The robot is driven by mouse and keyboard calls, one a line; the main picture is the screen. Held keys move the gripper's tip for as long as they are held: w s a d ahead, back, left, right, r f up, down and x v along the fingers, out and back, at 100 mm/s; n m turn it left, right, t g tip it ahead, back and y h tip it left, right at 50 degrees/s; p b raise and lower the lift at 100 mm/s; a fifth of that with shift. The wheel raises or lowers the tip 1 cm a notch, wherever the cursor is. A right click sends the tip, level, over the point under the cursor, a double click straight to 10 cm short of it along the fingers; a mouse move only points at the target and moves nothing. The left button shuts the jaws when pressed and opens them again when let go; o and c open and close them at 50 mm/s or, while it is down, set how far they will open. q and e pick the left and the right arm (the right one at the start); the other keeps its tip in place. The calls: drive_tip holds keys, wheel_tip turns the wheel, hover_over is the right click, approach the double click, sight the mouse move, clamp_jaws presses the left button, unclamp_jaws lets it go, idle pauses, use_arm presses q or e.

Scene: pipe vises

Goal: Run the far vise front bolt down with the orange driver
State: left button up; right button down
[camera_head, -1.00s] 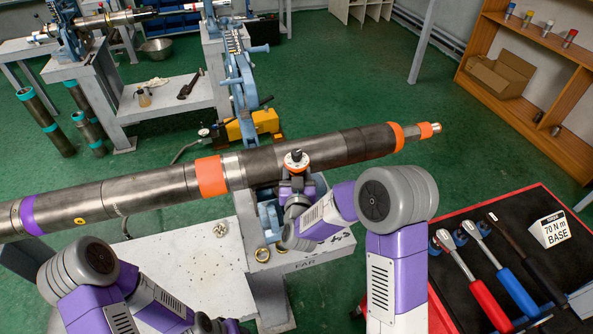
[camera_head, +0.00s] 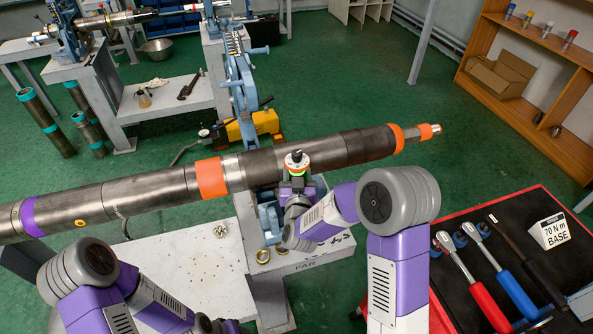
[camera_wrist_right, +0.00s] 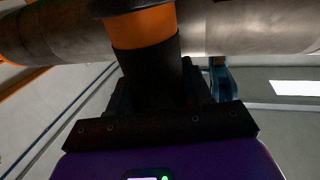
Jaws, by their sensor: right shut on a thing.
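The orange driver (camera_head: 296,159) stands upright at the front side of the long pipe (camera_head: 150,188), its round white, orange and dark top showing. My right gripper (camera_head: 297,184) is shut on it. In the right wrist view the driver (camera_wrist_right: 145,28) shows an orange band above a black body, close beside the pipe. The far vise (camera_head: 267,222) is blue and sits under the pipe on a grey stand marked FAR. Its front bolt and the driver's lower end are hidden by my gripper and wrist. My left arm is at lower left; its gripper is out of view.
Brass rings (camera_head: 262,255) lie on the grey stand (camera_head: 305,262). At right a black-topped tool cart (camera_head: 545,210) holds red, blue and black handled wrenches and a "70 N m BASE" sign (camera_head: 550,231). A yellow pump (camera_head: 252,125) is on the floor behind the pipe.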

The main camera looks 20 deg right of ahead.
drive_tip(key=shift+r+p, duration=1.05)
drive_tip(key=shift+r, duration=1.3)
